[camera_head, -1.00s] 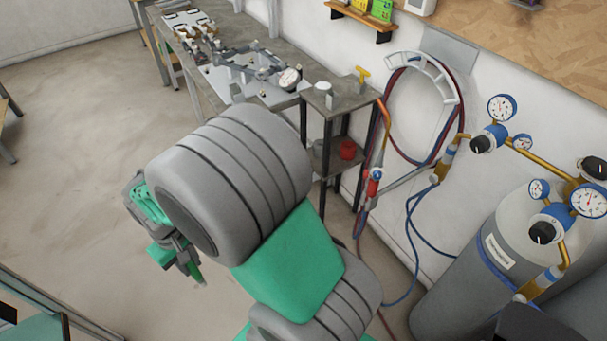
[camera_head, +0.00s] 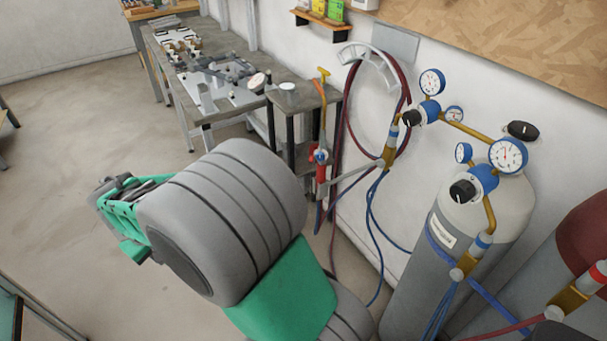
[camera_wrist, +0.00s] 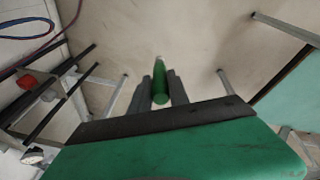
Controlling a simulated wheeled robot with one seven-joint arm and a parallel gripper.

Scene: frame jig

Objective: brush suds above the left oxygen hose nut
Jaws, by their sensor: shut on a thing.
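In the wrist view my gripper (camera_wrist: 162,90) is shut on a green, round-handled thing (camera_wrist: 160,92), seen nearly end-on. I cannot make out bristles or suds on it. In the head view my gripper end is at the far left, partly hidden behind my forearm, well away from the regulators. The left regulator (camera_head: 430,110) with blue trim is near the wall. Its brass hose fitting (camera_head: 389,156) has a blue hose hanging below it. A second regulator (camera_head: 482,180) is nearer, with its own brass fitting (camera_head: 467,264) and blue hose.
A grey cylinder (camera_head: 420,280) and a dark red cylinder (camera_head: 588,235) stand at the right. A small stand (camera_head: 308,97) holds a white cup (camera_head: 288,87). A workbench (camera_head: 205,108) runs along the wall. Coiled hoses hang on a wall rack (camera_head: 368,62). The floor at left is open.

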